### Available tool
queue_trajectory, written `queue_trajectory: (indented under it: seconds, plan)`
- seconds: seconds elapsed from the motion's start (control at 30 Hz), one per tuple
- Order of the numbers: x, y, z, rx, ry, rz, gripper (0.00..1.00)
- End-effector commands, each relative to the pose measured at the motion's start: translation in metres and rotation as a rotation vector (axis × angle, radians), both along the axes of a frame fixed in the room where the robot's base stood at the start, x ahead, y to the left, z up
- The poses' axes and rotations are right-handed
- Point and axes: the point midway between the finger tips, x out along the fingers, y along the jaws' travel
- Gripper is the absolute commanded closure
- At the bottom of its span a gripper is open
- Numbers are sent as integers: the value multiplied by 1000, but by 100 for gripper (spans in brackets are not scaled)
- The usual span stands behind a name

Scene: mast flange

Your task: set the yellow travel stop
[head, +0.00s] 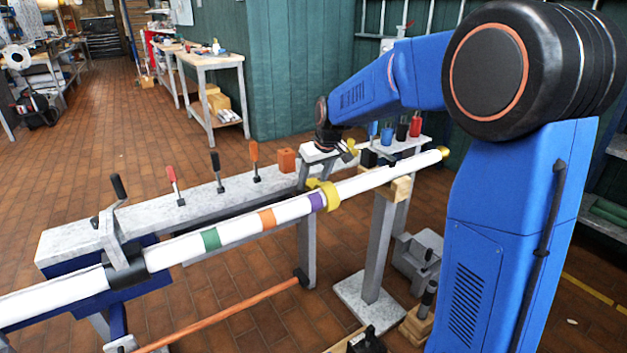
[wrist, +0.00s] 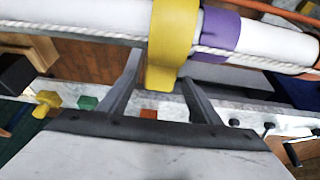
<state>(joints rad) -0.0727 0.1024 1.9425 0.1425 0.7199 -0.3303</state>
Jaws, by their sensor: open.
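The yellow travel stop (head: 331,195) is a collar around the white mast (head: 375,180), close beside the purple band (head: 317,202), on its right in the head view. Orange (head: 267,219) and green (head: 211,239) bands lie further left along the mast. In the wrist view the yellow stop (wrist: 172,40) hangs down as a rounded tab, with the purple band (wrist: 222,32) to its right. My gripper (wrist: 162,72) is open, its fingers on either side of the tab with gaps visible. In the head view my gripper (head: 347,150) is small and partly hidden near the mast's far side.
A long grey rail (head: 190,205) behind the mast carries upright handles and an orange block (head: 287,160). Red, black and blue-handled tools (head: 401,128) stand on a shelf near the mast's right end. A post (head: 379,245) supports the mast. A white rope (wrist: 95,35) runs along it.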

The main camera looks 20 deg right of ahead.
Motion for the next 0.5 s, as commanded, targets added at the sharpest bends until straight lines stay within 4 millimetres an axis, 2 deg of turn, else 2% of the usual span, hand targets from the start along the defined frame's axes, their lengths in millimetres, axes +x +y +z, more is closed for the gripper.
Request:
queue_trajectory:
  seconds: [0.37, 0.5]
  plan:
    - [2, 1, -5, 0, 0, 0, 42]
    - [2, 0, -5, 0, 0, 0, 73]
